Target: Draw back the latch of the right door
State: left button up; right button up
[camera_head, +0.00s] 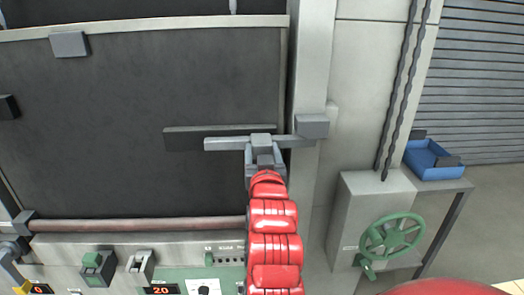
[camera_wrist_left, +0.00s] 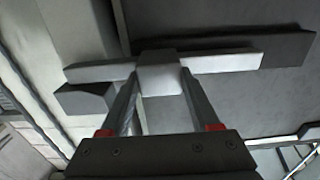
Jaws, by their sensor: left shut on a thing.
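The dark door panel (camera_head: 130,95) fills the left half of the head view. Its latch is a light grey bar (camera_head: 225,144) lying level in front of a darker plate (camera_head: 180,138) near the door's right edge. The bar's right end reaches the grey keeper block (camera_head: 312,125) on the frame post. My left gripper (camera_head: 262,156) is shut on the latch's knob (camera_head: 261,139), near the middle of the bar. In the left wrist view the fingers (camera_wrist_left: 160,95) stand on both sides of the knob (camera_wrist_left: 160,75), and the bar end lies by the keeper (camera_wrist_left: 85,98). My right gripper is out of view.
A horizontal pipe (camera_head: 140,224) and a control panel (camera_head: 190,272) lie below the door. To the right stand a grey cabinet with a green handwheel (camera_head: 392,236), a blue tray (camera_head: 432,162) on a small table, and a roller shutter (camera_head: 475,70). Hanging chains (camera_head: 398,90) run beside the post.

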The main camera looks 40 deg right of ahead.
pick_arm(q)
grip_shut()
